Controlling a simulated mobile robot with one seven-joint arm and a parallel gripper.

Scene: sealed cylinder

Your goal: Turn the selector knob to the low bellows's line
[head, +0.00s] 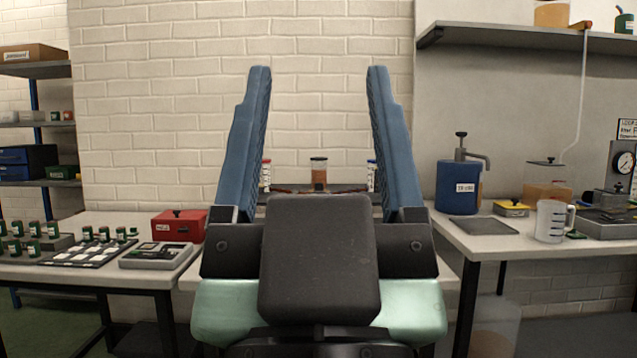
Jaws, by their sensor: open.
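My gripper (317,140) is in the middle of the head view, close to the camera. Its two blue fingers stand upright and wide apart, open, with nothing held between them. Beyond the fingers, on the back of the middle bench, is a small clear cylinder (319,170) with a dark cap and brownish-orange contents. A thin post with red and white parts (266,174) stands left of it, and one with a blue top (371,174) stands right of it. I cannot tell whether these are bellows. The selector knob is not visible; my gripper hides most of the middle bench.
The right bench holds a blue pump can (458,186), a clear jug (551,221) and a gauge press (621,172). A shelf (500,30) overhangs the right bench.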

